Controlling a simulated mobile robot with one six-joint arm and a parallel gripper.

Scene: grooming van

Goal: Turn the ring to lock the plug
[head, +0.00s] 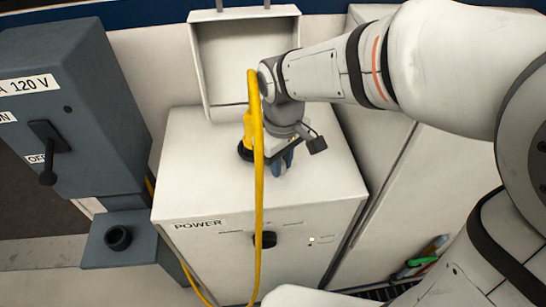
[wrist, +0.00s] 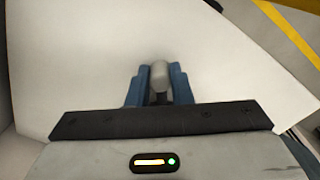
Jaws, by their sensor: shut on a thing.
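A yellow plug (head: 248,128) stands on top of the white POWER cabinet (head: 185,170), with a yellow cable (head: 259,210) looping from its upper end down the cabinet's front. A dark ring (head: 244,152) shows in part at the plug's base; the rest is hidden by the plug, cable and my gripper. My gripper (head: 283,163) reaches down just right of the plug. In the wrist view its blue fingers (wrist: 159,92) are closed around a grey, round-ended piece (wrist: 159,76). I cannot tell whether this piece belongs to the ring.
An open cover (head: 245,60) stands behind the plug. A grey 120 V switch box (head: 75,100) with a lever is at left, above a small shelf with a dark socket (head: 118,238). A black knob (head: 265,240) is on the cabinet front. The cabinet top's left part is clear.

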